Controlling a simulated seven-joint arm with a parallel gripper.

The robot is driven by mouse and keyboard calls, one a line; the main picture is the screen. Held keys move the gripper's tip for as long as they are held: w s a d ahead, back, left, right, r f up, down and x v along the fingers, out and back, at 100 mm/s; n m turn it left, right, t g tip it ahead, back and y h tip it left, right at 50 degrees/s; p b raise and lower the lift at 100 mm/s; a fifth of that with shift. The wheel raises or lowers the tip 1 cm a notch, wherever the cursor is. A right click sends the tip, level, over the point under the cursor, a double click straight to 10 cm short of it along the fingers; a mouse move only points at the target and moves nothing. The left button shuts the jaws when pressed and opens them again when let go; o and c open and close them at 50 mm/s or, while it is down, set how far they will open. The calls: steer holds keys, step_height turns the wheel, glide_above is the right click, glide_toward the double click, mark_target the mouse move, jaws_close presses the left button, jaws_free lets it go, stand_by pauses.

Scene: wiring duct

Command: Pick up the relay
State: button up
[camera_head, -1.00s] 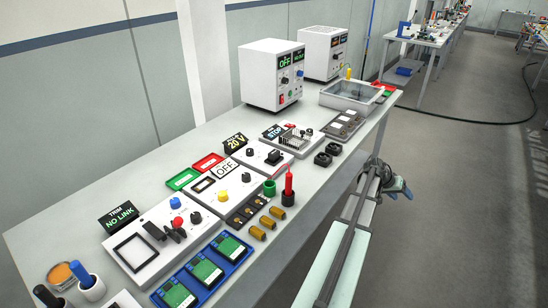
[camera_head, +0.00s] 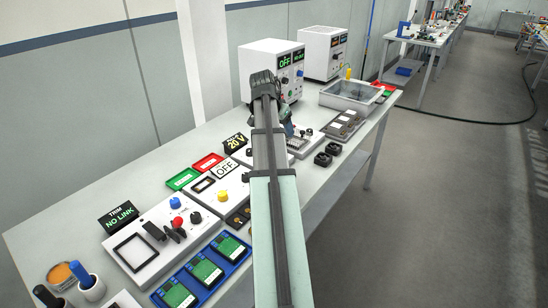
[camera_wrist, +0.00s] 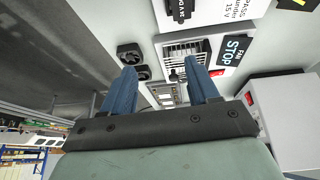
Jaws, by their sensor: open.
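I cannot tell for sure which part is the relay. A grey tray with several pale block-shaped modules (camera_head: 343,123) lies near the far right of the bench; it also shows between my fingers in the wrist view (camera_wrist: 166,95). Two small black square parts with round faces (camera_head: 326,155) sit by the bench's front edge, and they show left of my fingers in the wrist view (camera_wrist: 130,54). My gripper (camera_wrist: 163,72) is open and empty, its two blue fingers apart above the bench. In the head view my arm hides most of it.
A slotted panel (camera_wrist: 186,48) stands beside the FAN STOP sign (camera_wrist: 235,50). White power supplies (camera_head: 322,52) stand at the back. Blue tray (camera_head: 203,270) with green boards is near.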

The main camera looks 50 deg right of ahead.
steer(key=w+a+r, duration=0.2)
steer(key=w+a, duration=0.1)
steer(key=a, duration=0.2)
steer(key=shift+t+y, duration=0.3)
steer(key=x, duration=0.8)
steer(key=shift+d, duration=0.25)
steer(key=shift+w+f, duration=0.1)
steer(key=shift+f, duration=0.7)
steer(key=shift+x, duration=1.9)
steer(key=shift+w+a, duration=0.1)
jaws_close()
